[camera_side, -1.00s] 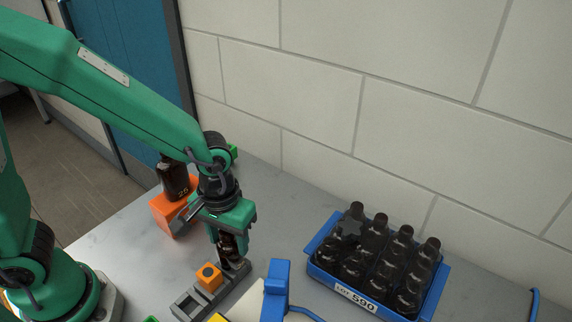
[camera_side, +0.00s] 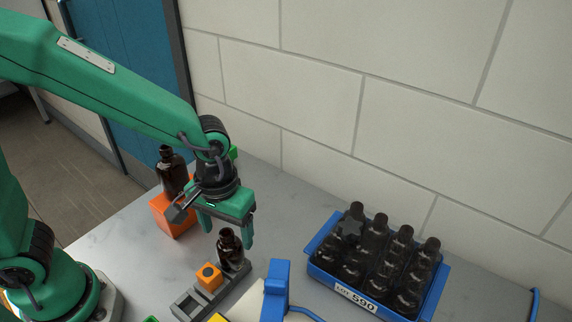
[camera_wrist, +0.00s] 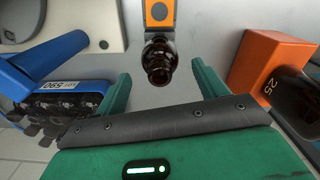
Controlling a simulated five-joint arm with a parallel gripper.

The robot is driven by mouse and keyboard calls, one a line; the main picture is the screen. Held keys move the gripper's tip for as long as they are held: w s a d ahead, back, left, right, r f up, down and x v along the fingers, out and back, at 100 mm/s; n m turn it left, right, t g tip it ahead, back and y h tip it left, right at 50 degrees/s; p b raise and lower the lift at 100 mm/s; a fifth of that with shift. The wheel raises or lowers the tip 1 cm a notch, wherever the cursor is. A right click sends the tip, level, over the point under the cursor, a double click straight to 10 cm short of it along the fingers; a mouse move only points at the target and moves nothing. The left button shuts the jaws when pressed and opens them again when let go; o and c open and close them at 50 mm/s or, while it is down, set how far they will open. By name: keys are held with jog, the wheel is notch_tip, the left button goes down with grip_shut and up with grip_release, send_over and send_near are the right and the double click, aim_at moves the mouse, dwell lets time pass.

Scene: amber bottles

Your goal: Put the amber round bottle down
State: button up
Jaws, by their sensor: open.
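The amber round bottle (camera_side: 230,249) stands upright at the far end of a grey slotted holder (camera_side: 187,304). In the wrist view the bottle (camera_wrist: 159,62) shows its neck and mouth, between and beyond my fingers. My gripper (camera_side: 225,232) is open and empty, just above the bottle, with its fingers apart on either side and clear of it. In the wrist view the green fingers of my gripper (camera_wrist: 160,85) are wide apart with nothing between their tips and the bottle untouched.
An orange cube (camera_side: 209,276) sits on the holder beside the bottle. A second dark bottle (camera_side: 172,172) stands on an orange block (camera_side: 165,213) behind. A blue crate (camera_side: 436,291) of several dark bottles stands right. A blue upright device (camera_side: 276,290) stands near the holder.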

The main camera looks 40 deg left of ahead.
notch_tip(320, 180, up, 10)
jog(key=shift+r, duration=0.2)
dwell(0.8)
jog(key=s+a+r+m+t, duration=0.1)
jog(key=s+a+t, duration=0.1)
jog(key=a, duration=0.6)
jog(key=s+a+r+m+t, duration=0.1)
jog(key=s+a+r+t, duration=0.1)
jog(key=a, duration=0.6)
jog(key=shift+s+r+m+t, duration=0.2)
jog(key=shift+s+m+t, duration=0.1)
jog(key=shift+s+t, duration=0.4)
jog(key=shift+w, duration=0.1)
